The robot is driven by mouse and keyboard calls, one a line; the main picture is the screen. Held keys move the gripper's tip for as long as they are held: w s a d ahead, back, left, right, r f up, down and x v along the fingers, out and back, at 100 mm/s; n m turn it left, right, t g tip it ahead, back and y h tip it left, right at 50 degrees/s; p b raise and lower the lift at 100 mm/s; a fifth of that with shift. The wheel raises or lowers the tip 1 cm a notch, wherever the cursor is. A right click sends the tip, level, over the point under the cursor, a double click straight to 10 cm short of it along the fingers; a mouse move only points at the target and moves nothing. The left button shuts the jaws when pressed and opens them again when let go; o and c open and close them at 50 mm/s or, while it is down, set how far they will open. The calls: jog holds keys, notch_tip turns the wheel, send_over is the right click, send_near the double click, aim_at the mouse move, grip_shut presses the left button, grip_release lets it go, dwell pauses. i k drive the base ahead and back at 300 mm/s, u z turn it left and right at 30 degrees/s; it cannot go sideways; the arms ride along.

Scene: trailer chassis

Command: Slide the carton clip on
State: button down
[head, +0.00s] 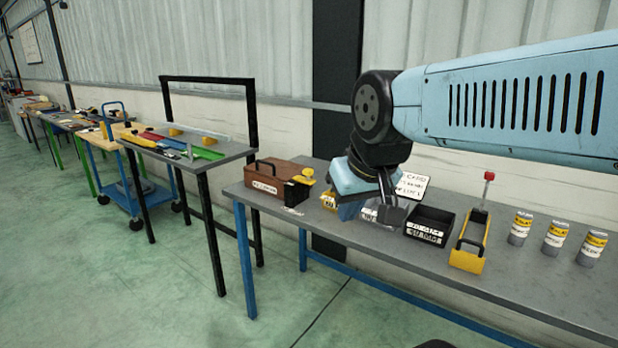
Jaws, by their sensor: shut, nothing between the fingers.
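My gripper (388,215) hangs low over the near bench, among the small boxes, and is shut with nothing seen in it. The arm and wrist hide part of what lies behind. A brown case (270,182) with a black handle and a white label stands to its left; I cannot tell if this is the carton. A black and yellow device (300,187) stands against the case's right side. A small pale piece (292,210) lies at the bench's front edge. I cannot make out the carton clip for certain.
The grey bench (480,280) has blue legs. A black bin (430,224), a yellow tool holder (468,250) and several labelled cans (555,238) stand right of my gripper. A white sign (413,185) stands behind. Another bench (235,150) is at left, with open floor in front.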

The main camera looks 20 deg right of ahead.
aim_at(308, 172)
jog(key=u, duration=0.45)
jog(key=i, duration=1)
jog(key=z, duration=0.05)
